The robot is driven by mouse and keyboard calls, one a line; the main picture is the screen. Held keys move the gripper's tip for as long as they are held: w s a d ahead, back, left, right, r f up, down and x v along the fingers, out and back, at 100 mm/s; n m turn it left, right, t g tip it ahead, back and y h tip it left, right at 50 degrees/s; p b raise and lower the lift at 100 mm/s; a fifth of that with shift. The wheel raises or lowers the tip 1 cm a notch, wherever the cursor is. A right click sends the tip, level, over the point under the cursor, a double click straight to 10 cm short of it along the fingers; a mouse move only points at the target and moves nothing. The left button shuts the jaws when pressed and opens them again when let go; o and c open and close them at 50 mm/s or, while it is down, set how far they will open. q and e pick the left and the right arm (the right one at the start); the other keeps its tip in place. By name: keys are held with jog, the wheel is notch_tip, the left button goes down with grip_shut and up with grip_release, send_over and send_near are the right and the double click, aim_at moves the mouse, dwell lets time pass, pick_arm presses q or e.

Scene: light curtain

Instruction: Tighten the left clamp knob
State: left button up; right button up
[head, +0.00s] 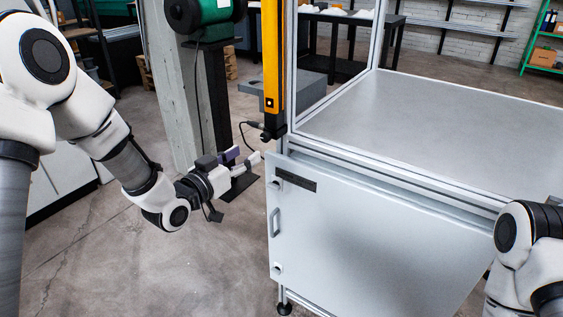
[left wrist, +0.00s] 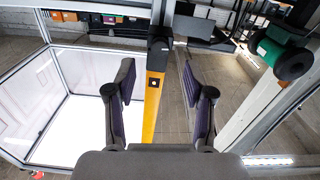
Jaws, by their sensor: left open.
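The orange-yellow light curtain bar (head: 271,55) stands upright at the near corner of the machine frame, with a dark fitting and a cable at its lower end. In the left wrist view the bar (left wrist: 152,108) lies behind the gap between my fingers, with a black end block (left wrist: 160,50) above. I cannot make out the left clamp knob for certain in either view. My left gripper (head: 238,166) is open, left of the bar's lower end and apart from it. It also shows in the left wrist view (left wrist: 158,80), with nothing between its fingers. My right gripper is out of view.
A white cabinet (head: 370,245) with a handle stands below the grey machine top (head: 440,115). A concrete pillar (head: 172,95) with a green-and-black reel (head: 203,12) stands behind my left arm. Open floor lies left of the cabinet.

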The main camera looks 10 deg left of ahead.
aim_at(264, 137)
pick_arm(q)
jog(key=x, duration=0.5)
jog(key=r+p+x, duration=0.1)
jog(key=x, duration=0.1)
jog(key=shift+w, duration=0.15)
grip_shut()
